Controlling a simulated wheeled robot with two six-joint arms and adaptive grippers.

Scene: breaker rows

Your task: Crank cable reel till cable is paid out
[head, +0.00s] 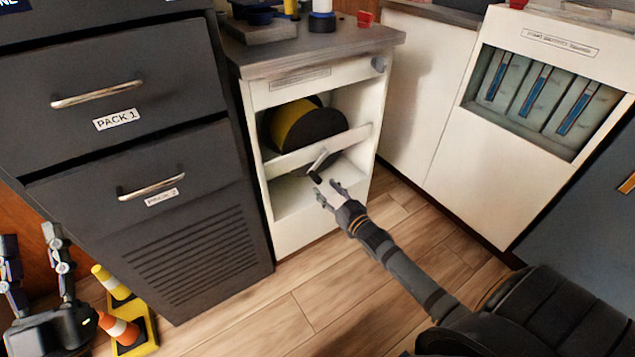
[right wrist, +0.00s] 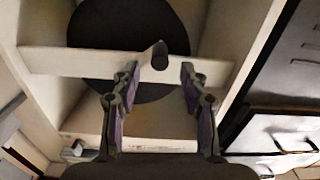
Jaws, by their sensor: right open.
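The cable reel (head: 316,132), a yellow drum with a dark round flange, sits in an open bay of the white cabinet. It also shows as a dark disc in the right wrist view (right wrist: 112,28). A white crossbar runs in front of it. The crank (head: 318,161) sticks out below the bar with a dark grip, which shows end-on in the right wrist view (right wrist: 160,60). My right gripper (head: 329,188) is open just in front of the crank grip, its fingers either side with gaps (right wrist: 160,78). My left gripper (head: 30,240) is open and empty at the lower left.
Dark drawers (head: 110,95) labelled PACK stand left of the cabinet (head: 305,235). A white unit with breaker panels (head: 540,90) stands at right. Cones (head: 118,328) on a yellow base are near my left gripper. The wooden floor (head: 260,325) in front is clear.

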